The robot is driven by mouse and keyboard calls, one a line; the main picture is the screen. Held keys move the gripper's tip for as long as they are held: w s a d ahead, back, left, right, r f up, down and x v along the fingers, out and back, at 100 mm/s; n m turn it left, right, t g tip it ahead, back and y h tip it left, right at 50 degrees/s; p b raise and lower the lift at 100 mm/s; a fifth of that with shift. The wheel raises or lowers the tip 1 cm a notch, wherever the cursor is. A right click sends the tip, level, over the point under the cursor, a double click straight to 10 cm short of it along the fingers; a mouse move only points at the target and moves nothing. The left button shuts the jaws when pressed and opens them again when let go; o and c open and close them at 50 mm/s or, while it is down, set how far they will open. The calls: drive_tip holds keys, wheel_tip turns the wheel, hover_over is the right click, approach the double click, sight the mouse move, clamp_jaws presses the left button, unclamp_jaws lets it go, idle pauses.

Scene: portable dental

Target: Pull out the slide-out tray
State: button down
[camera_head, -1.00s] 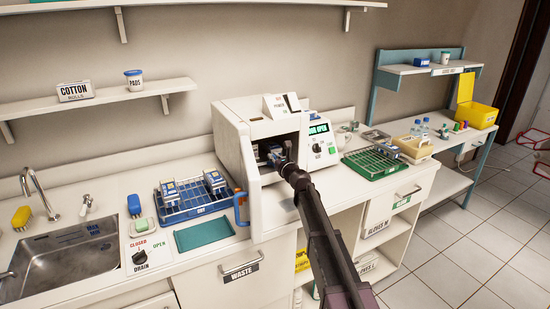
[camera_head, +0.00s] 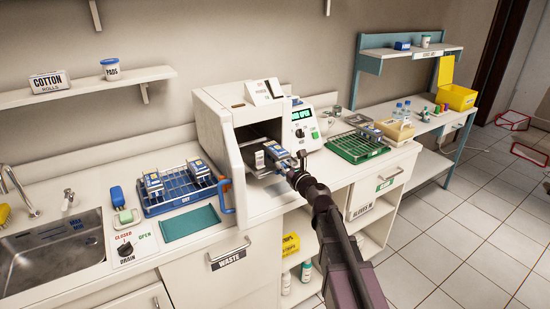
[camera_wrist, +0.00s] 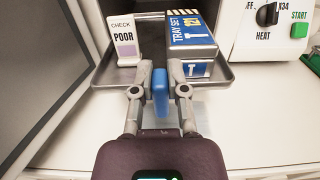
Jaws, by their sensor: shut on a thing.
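The slide-out tray (camera_wrist: 220,75) is a grey metal tray, and it sticks partly out of the white sterilizer (camera_head: 225,130) with the open door. It also shows in the head view (camera_head: 284,183), partly hidden by my arm. My gripper (camera_wrist: 160,92) is shut on the blue handle (camera_wrist: 160,93) at the tray's front edge. The fingers stand on either side of the handle.
The sterilizer's door (camera_head: 240,175) stands open left of the tray. A blue rack (camera_head: 180,205) holds boxes on the counter further left. A green rack (camera_head: 357,148) is to the right. The counter in front of the tray is clear.

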drive_tip(key=shift+v, duration=1.4)
drive_tip(key=c, duration=0.6)
unclamp_jaws()
drive_tip(key=shift+c, duration=0.2)
drive_tip(key=v, duration=0.7)
drive_tip(key=shift+s+d, duration=0.15)
drive_tip(key=shift+d, duration=0.1)
